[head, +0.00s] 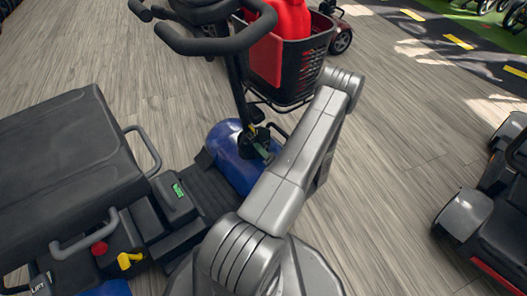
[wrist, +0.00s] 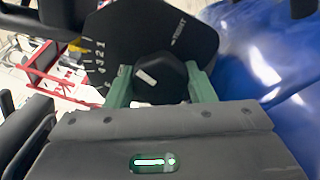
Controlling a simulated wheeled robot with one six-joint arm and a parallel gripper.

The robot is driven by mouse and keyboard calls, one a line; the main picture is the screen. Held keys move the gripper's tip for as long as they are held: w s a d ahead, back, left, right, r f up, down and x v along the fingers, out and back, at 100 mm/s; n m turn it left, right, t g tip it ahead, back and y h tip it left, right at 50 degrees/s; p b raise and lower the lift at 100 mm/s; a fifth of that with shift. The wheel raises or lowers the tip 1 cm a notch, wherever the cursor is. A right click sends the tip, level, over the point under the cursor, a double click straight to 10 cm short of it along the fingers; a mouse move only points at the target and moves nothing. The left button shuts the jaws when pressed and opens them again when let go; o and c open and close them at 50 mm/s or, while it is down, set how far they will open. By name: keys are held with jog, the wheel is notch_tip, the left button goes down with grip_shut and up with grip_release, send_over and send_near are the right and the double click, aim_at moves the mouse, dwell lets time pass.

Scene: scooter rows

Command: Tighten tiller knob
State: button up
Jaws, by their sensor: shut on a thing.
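The black tiller knob (wrist: 160,72) shows in the middle of the wrist view, with a short white mark slanting across the left of its face. Behind it is a dark plate (wrist: 130,32) with a numbered scale on the left and a small printed word at upper right, hard to read. My gripper (wrist: 161,86) is shut on the knob, one green finger on each side. In the head view my gripper (head: 264,143) is at the tiller (head: 237,92) of the blue scooter (head: 232,158), low near its base. The knob cannot be made out there.
The scooter's black basket (head: 303,68) holds a red object (head: 291,18), above my gripper. Handlebars (head: 218,43) stand at the top. A dark seat (head: 70,150) is at left. Another scooter (head: 470,215) stands at right, with open wooden floor between.

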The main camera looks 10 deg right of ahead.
jog(key=m, duration=0.4)
jog(key=shift+m+p, duration=0.3)
jog(key=shift+p, duration=0.05)
jog(key=shift+f+m+p, duration=0.1)
jog(key=shift+m+p, duration=0.2)
jog(key=shift+m, duration=1.7)
jog(key=o, duration=1)
jog(key=p+v, duration=0.3)
jog(key=v, duration=1.1)
